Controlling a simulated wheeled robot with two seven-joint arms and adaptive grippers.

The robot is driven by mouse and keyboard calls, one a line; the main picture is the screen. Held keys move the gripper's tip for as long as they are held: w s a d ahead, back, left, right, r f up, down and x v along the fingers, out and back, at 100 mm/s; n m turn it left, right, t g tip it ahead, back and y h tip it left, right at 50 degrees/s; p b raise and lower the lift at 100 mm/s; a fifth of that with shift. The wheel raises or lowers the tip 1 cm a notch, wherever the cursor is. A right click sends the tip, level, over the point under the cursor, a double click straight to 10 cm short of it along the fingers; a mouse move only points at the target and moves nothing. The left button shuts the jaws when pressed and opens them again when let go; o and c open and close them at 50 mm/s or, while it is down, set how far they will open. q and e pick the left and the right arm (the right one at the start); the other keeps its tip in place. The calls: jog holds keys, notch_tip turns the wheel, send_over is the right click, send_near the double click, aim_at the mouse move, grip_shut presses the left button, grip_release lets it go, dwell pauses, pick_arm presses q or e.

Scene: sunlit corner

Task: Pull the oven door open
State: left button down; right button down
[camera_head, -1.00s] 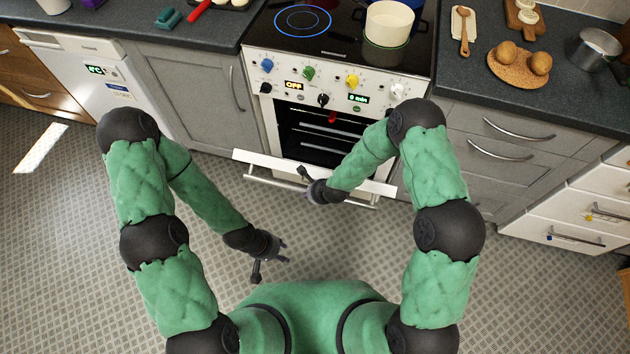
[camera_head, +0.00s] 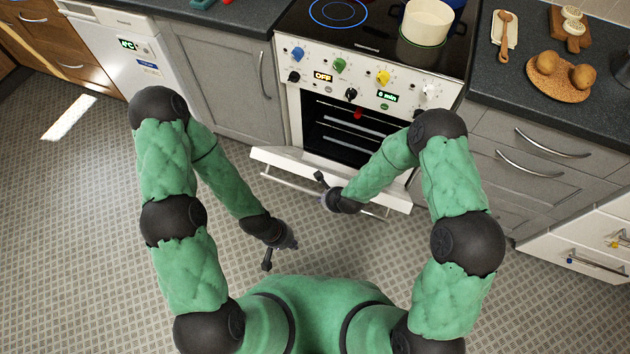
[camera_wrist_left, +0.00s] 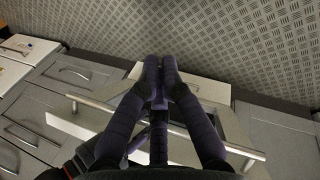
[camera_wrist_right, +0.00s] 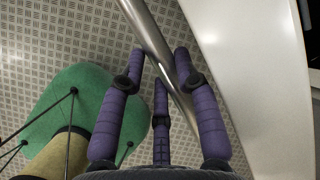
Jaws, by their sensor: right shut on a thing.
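The white oven (camera_head: 352,85) stands at top centre in the head view. Its door (camera_head: 277,160) is partly open, its upper edge tilted out from the dark cavity (camera_head: 350,130). The metal handle (camera_head: 290,187) runs along the door's outer side. My right gripper (camera_head: 330,197) is shut on the handle. In the right wrist view the handle (camera_wrist_right: 150,38) passes between its fingers, beside the white door (camera_wrist_right: 250,80).
Grey cabinets (camera_head: 215,85) and drawers (camera_head: 550,165) flank the oven. A cream pot (camera_head: 428,22) stands on the hob; potatoes (camera_head: 583,76) lie on a round board (camera_head: 558,90) at right. A white appliance (camera_head: 130,60) stands at left. The floor (camera_head: 80,230) is clear.

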pick_arm(q)
jog(key=w+r+m+g, duration=0.2)
jog(key=w+r+m, duration=0.1)
jog(key=w, duration=1.2)
jog(key=w+a+r+m+y, duration=0.1)
jog(key=w+a+r+y, duration=0.1)
jog(key=w+r, duration=0.7)
jog(key=w+a+r+m+y, duration=0.2)
jog(key=w+a+r, duration=0.1)
jog(key=w+r, duration=0.65)
send_over(283, 156)
jog(key=w, duration=0.1)
jog(key=f, duration=1.3)
jog(key=shift+w+d, duration=0.1)
jog(key=shift+d, duration=0.15)
jog(key=shift+s+a+f, duration=0.15)
jog(key=shift+s+f, duration=0.3)
jog(key=shift+s, duration=0.05)
pick_arm(e)
jog(key=shift+s+d+f, duration=0.2)
jog(key=shift+s, duration=0.15)
